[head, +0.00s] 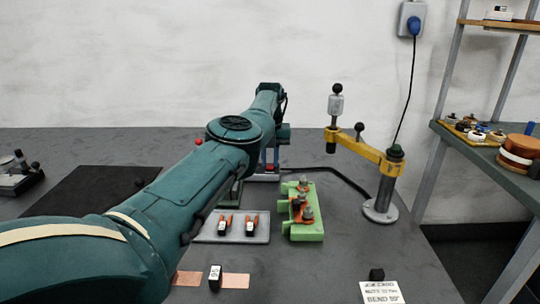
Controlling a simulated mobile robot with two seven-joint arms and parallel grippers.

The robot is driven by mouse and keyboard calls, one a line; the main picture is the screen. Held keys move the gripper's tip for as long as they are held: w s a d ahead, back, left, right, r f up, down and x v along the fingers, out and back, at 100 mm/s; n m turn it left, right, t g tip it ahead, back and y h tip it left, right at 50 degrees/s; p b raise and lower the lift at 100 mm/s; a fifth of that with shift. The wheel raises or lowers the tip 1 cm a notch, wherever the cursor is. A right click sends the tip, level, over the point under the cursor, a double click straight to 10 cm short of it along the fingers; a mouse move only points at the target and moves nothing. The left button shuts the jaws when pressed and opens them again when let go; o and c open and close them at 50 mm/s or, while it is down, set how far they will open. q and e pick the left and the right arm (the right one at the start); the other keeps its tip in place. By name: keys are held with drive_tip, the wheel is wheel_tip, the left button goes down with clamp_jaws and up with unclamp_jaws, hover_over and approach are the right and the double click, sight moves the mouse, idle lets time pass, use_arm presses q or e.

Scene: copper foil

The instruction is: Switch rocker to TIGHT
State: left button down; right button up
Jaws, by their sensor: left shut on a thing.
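My left arm reaches from the lower left to the back middle of the bench. Its gripper (270,158) is at the far end, low over a corded device (265,178) with a pale base and a few red and blue parts. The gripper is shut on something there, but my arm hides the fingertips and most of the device. I cannot make out the rocker, its position or a TIGHT mark. My right gripper is not in view.
A yellow swing arm on a post (381,208) stands to the right. A green fixture (304,228) and a grey tray (232,238) with two orange-and-black pieces lie in front. A copper strip (236,281) and a card (382,293) are nearer. A black cable (345,177) runs behind.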

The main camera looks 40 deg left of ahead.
sight(270, 166)
use_arm(q)
drive_tip(key=shift+r, duration=0.1)
drive_tip(key=c, duration=1.3)
unclamp_jaws()
drive_tip(key=r, duration=0.4)
drive_tip(key=r+p, duration=0.1)
drive_tip(key=r, duration=0.3)
drive_tip(key=r+p, duration=0.1)
drive_tip(key=r, duration=0.4)
drive_tip(key=shift+s+d, duration=0.25)
drive_tip(key=shift+s, duration=0.1)
